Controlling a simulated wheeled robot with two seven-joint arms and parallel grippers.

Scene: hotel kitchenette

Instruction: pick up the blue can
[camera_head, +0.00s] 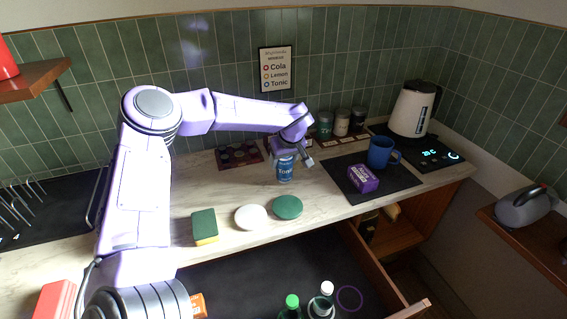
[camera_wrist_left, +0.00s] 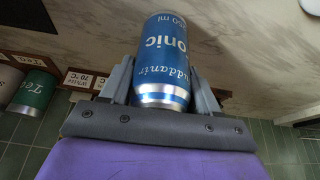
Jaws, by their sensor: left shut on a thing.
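The blue can (camera_head: 285,170), labelled Tonic, stands upright on or just above the pale marble counter; I cannot tell which. My left gripper (camera_head: 292,158) reaches it from behind and above and is shut on it. In the left wrist view the can (camera_wrist_left: 164,62) sits between the two fingers of the left gripper (camera_wrist_left: 160,88), its label showing. My right gripper is not in view.
A purple box (camera_head: 362,179) and a blue mug (camera_head: 381,152) stand on a dark mat to the right. A green lid (camera_head: 287,207), a white lid (camera_head: 251,217) and a sponge (camera_head: 204,226) lie in front. Jars (camera_head: 341,122) and a kettle (camera_head: 413,108) stand behind. An open drawer (camera_head: 250,280) is below.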

